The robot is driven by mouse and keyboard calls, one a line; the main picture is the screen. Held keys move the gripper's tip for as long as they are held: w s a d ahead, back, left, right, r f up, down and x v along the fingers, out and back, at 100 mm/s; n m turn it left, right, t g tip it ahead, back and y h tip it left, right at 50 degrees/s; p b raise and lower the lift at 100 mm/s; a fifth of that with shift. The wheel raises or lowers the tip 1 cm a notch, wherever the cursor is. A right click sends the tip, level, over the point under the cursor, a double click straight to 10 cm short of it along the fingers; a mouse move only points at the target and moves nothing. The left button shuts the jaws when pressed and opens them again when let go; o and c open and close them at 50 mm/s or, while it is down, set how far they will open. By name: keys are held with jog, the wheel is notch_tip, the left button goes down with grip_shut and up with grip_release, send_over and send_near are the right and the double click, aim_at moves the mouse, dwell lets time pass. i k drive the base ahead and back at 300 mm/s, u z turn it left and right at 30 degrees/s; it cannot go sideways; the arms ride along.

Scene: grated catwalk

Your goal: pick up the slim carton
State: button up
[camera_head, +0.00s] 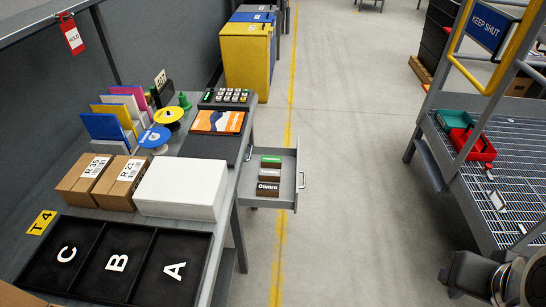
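No carton is plainly marked as the slim one. A white box (182,190) lies on the workbench behind the lettered tray. Two brown cartons, one on the left (85,178) and one on the right (121,183), stand beside it with printed labels. Small labelled boxes lie in the open drawer: a green-topped one (270,161), a brown one (269,174) and a dark one (268,188). I cannot tell which of these is the slim carton. A dark part of my arm shows at the bottom right; my gripper's fingers are not in view.
A black tray (139,235) has compartments lettered C, B and A. Upright coloured folders (103,127) and discs on stands are behind the cartons. The drawer (287,204) juts into the aisle.

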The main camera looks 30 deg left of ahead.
aim_at(267, 162)
jog(key=z, duration=0.05)
jog(key=i, duration=2.6)
jog(key=u, duration=2.95)
